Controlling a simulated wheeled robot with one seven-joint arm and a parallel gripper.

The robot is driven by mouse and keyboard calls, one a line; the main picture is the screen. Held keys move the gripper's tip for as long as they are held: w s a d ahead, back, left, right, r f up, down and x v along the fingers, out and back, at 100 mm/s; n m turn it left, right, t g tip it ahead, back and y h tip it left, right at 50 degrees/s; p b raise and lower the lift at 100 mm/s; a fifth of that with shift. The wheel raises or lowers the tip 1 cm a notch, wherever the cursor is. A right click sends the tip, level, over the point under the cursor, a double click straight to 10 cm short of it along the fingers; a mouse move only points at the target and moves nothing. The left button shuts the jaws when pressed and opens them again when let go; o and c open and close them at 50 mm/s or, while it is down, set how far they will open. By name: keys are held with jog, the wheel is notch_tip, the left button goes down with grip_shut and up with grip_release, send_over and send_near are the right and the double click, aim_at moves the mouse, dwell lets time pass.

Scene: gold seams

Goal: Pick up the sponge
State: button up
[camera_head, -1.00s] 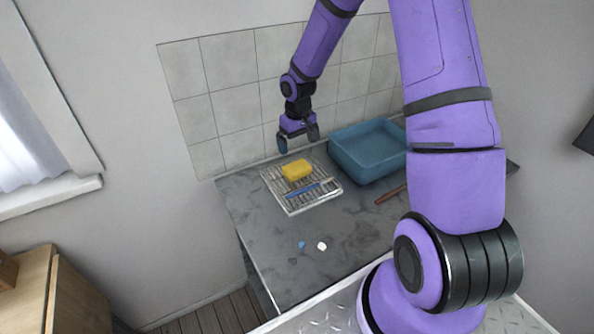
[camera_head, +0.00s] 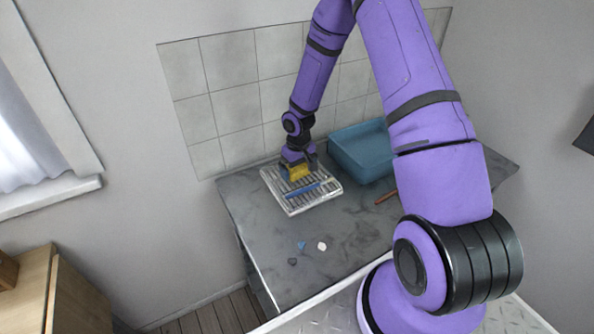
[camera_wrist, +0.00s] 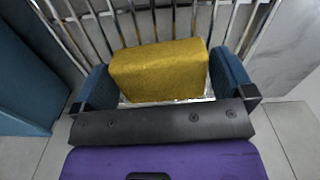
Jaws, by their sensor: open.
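The yellow sponge (camera_head: 299,172) lies on a slatted drying rack (camera_head: 296,207) on the counter. In the wrist view the sponge (camera_wrist: 160,71) sits between the two blue fingertips of my gripper (camera_wrist: 165,88), with a small gap visible on the right side and little on the left. My gripper (camera_head: 298,168) is open and low at the rack, around the sponge in the head view. It hides the upper part of the sponge there.
A blue brush-like stick (camera_head: 303,191) lies on the rack in front of the sponge. A blue basin (camera_head: 364,155) stands close to the right of the rack. A reddish-brown stick (camera_head: 386,196) and small blue, white and dark bits (camera_head: 322,246) lie on the counter. The tiled wall is close behind.

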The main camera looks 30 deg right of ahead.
aim_at(298, 167)
jog(key=shift+c, duration=0.5)
jog(key=c, duration=0.5)
jog(key=shift+r, duration=0.1)
jog(key=shift+r, duration=0.5)
notch_tip(298, 167, up, 2)
jog(key=shift+r, duration=0.1)
jog(key=s+a, duration=0.1)
jog(key=s, duration=0.4)
jog(key=s+a+r, duration=0.1)
jog(key=s, duration=0.9)
jog(key=shift+s+a+r, duration=0.25)
jog(key=shift+s+a, duration=0.15)
